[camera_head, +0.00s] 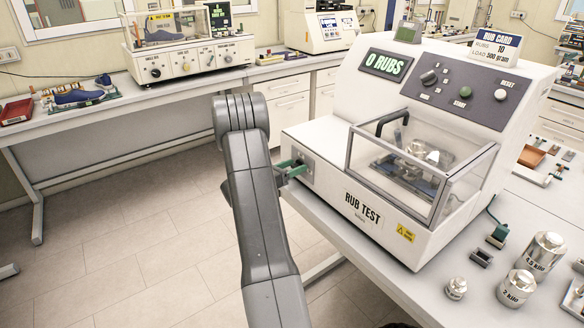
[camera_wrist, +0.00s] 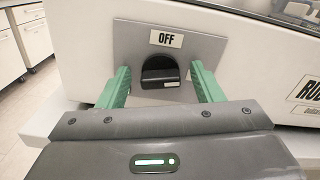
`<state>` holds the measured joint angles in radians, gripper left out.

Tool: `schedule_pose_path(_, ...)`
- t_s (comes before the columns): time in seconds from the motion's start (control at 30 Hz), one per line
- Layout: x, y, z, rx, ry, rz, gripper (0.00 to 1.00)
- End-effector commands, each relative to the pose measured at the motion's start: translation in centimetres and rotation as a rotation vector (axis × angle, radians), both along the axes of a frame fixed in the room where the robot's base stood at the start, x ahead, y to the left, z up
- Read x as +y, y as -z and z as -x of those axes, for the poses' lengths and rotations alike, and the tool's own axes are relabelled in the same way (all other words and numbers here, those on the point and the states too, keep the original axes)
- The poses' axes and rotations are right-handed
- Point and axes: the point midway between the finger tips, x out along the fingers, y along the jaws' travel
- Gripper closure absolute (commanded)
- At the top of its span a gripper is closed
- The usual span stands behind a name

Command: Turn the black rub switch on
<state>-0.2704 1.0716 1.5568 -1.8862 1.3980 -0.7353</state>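The black rub switch (camera_wrist: 160,72) is a rocker on a grey plate (camera_wrist: 205,50) on the side of the white rub test machine (camera_head: 400,130). A label reading OFF (camera_wrist: 166,39) sits just above it. My gripper (camera_wrist: 161,82) is open, with its green fingers on either side of the switch and a gap on both sides. The switch is hard to make out there. The machine's display (camera_head: 386,64) reads 0 RUBS.
The machine has a clear front cover with a dark handle frame (camera_head: 378,126). Metal weights (camera_head: 540,254) stand on the table at its right front. A rub card (camera_head: 495,46) stands on top. Floor (camera_head: 130,240) is free to the left.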

Motion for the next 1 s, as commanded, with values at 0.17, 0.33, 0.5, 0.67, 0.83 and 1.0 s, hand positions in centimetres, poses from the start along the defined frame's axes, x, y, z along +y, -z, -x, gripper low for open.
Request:
schedule_pose_path(0.17, 0.01, -0.01, 0.02, 0.000, 0.000, 0.000, 0.73)
schedule_pose_path(0.33, 0.01, 0.05, 0.01, -0.003, 0.000, -0.002, 0.83)
schedule_pose_path(0.5, 0.01, 0.41, 0.01, -0.047, 0.001, -0.033, 0.83)
schedule_pose_path(0.67, -0.01, 0.55, 0.04, -0.119, 0.000, -0.085, 0.83)
schedule_pose_path(0.83, -0.03, 0.38, 0.08, -0.183, 0.000, -0.132, 0.83)
schedule_pose_path(1.0, -0.04, 0.05, 0.11, -0.213, 0.000, -0.154, 0.83)
